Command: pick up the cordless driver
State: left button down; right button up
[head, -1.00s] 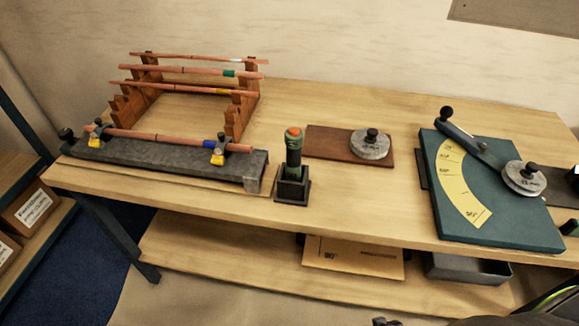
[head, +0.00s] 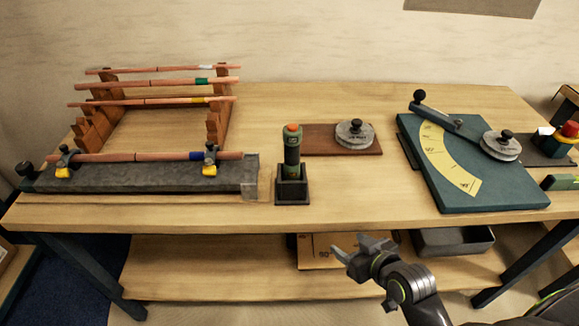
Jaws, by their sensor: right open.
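The cordless driver (head: 292,150) is a dark green upright cylinder with an orange top. It stands in a small black square holder (head: 292,190) near the front edge of the bench, in the middle of the head view. My right gripper (head: 350,250) is open and empty. It shows in front of the bench's front edge, below and to the right of the driver and apart from it. My left gripper is not in view.
A grey clamp fixture (head: 140,177) holding a copper tube lies left of the driver. A wooden rack (head: 98,125) with copper tubes stands behind it. A brown board (head: 315,141) with a round metal die and a teal bending plate (head: 485,195) are to the right. Bench (head: 350,205) is bare between.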

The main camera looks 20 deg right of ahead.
aim_at(297, 156)
jog(key=w+a+r+n+t+y, duration=0.1)
jog(key=w+a+r+t+y, duration=0.15)
jog(key=r, duration=0.55)
jog(key=w+a+r+n+t+y, duration=0.15)
jog(key=r+t, duration=0.25)
jog(key=r, duration=0.5)
jog(key=shift+m, duration=0.25)
jog(key=x, duration=0.3)
jog(key=p+x, duration=0.1)
jog(key=x, duration=0.3)
jog(key=p+x, duration=0.1)
jog(key=x, duration=0.3)
jog(key=shift+w+d+f, duration=0.1)
jog(key=shift+d+f, duration=0.15)
jog(key=shift+f, duration=0.1)
jog(key=shift+w+a, duration=0.15)
jog(key=shift+w, duration=0.35)
jog(key=x, duration=0.1)
jog(key=p+x, duration=0.1)
jog(key=x, duration=0.1)
jog(key=p+x, duration=0.1)
jog(key=shift+w+a+f, duration=0.1)
jog(key=shift+a+f, duration=0.2)
jog(key=shift+a, duration=0.1)
jog(key=shift+w+a+f, duration=0.1)
jog(key=shift+w+a, duration=0.05)
jog(key=shift+w, duration=0.3)
jog(key=shift+c, duration=0.3)
